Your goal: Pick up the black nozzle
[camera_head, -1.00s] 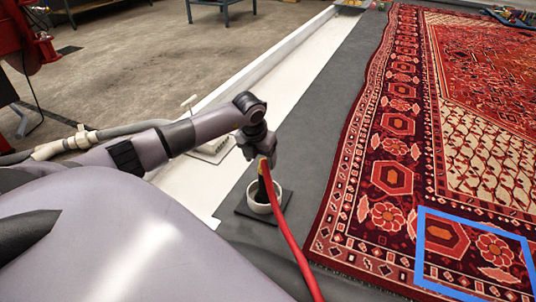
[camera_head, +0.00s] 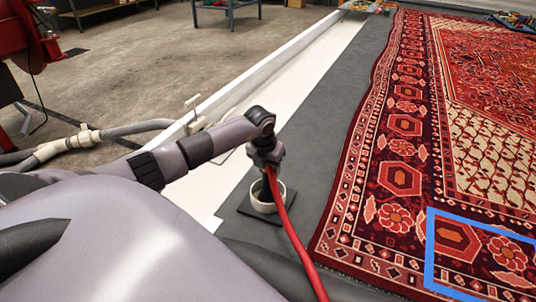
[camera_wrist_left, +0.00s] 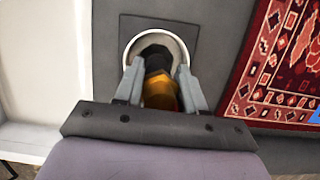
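The black nozzle (camera_wrist_left: 155,57) stands upright inside a white ring-shaped holder (camera_wrist_left: 183,46), which is on a dark square base. Its yellow-orange part (camera_wrist_left: 160,93) is between the fingers of my left gripper (camera_wrist_left: 158,78). The fingers are on either side of it, close to its sides, and look open; contact is not clear. In the head view my left gripper (camera_head: 268,168) points down over the holder (camera_head: 279,200) and hides most of the nozzle. A red hose (camera_head: 289,232) runs from there toward the bottom edge. My right gripper is out of view.
A patterned red rug (camera_head: 400,150) lies to the right, with a blue square outline (camera_head: 429,250) on it. A white channel (camera_head: 262,100) runs along the left of the grey floor strip (camera_head: 320,110). A grey pipe (camera_head: 130,128) with a valve is at left.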

